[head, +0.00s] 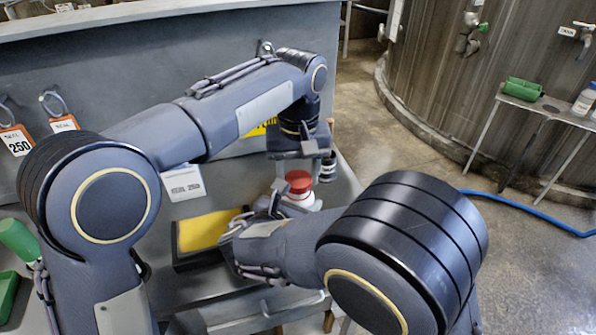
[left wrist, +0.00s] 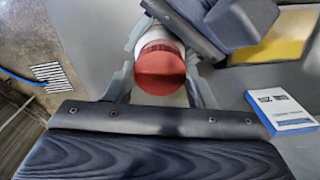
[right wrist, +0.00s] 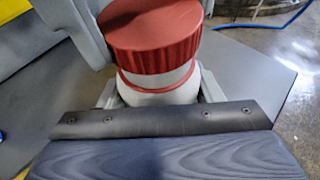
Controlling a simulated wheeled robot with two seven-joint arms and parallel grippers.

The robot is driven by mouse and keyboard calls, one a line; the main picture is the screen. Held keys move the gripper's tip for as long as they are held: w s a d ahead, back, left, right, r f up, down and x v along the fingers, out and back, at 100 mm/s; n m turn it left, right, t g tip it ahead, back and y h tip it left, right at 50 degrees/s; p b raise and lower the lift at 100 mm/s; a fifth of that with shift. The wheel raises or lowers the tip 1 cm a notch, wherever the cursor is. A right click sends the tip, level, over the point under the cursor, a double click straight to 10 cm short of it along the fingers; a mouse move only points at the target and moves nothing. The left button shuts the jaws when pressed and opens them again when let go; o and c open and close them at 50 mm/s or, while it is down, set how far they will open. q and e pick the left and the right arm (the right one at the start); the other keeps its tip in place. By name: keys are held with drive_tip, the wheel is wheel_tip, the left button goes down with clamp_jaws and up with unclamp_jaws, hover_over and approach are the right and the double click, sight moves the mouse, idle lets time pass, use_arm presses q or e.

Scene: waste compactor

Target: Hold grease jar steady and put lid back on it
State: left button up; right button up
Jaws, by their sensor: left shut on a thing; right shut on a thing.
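The white grease jar (head: 302,199) stands upright with the round red lid (head: 299,181) over its top. My left gripper (head: 302,162) comes from behind and is shut on the lid, its fingers on either side of it (left wrist: 160,72). My right gripper (head: 282,207) is shut on the jar's white body (right wrist: 158,97), lower down and partly hidden by my arm. In the right wrist view a white band and a red ring show between lid (right wrist: 150,35) and body. I cannot tell whether the lid is fully seated.
A yellow-topped tray (head: 205,229) lies left of the jar on the grey worktop. A white box (head: 183,183) stands behind it. A small dark-and-white container (head: 328,168) is just behind the jar. Tagged padlocks hang on the panel at the left.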

use_arm(q)
drive_tip(key=shift+f, duration=0.6)
